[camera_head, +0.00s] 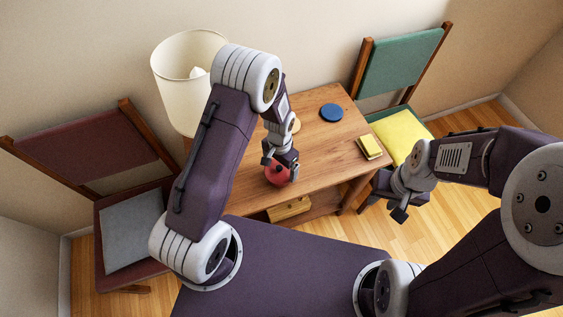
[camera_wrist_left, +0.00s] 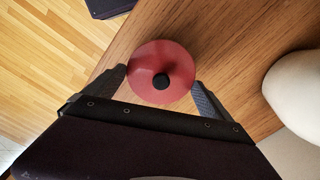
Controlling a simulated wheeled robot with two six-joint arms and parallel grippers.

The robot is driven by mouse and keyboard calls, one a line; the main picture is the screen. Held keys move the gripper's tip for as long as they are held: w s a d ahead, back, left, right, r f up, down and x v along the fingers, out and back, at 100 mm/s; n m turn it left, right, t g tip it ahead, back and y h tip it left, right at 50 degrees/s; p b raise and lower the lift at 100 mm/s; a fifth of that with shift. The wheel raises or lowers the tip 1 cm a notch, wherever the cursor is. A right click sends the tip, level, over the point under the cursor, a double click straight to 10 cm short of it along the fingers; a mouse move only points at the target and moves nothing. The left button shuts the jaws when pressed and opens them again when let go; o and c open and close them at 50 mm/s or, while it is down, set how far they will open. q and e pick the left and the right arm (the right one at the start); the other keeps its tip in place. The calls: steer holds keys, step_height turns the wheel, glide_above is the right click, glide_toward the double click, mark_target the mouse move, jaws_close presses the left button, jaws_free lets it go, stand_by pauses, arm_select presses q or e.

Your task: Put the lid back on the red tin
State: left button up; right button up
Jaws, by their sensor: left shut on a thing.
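In the head view my left gripper (camera_head: 280,163) points down, shut on this red lid (camera_head: 279,176) near the table's front edge. The tin's body cannot be told apart from the lid, and I cannot tell whether the lid rests on it. My right gripper (camera_head: 383,208) is empty and looks open, off the table's right side.
The wooden table (camera_head: 325,150) bears a blue disc (camera_head: 331,112), a yellow block (camera_head: 369,146), a pale round piece (camera_head: 296,125) partly hidden by my arm, and a cream lamp (camera_head: 187,85). Chairs stand left (camera_head: 130,225) and right (camera_head: 402,62).

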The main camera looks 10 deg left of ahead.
stand_by(0.5)
arm_select(q)
steer(key=o, duration=1.1)
step_height(320, 180, up, 7)
steer(key=p, duration=0.6)
jaws_close()
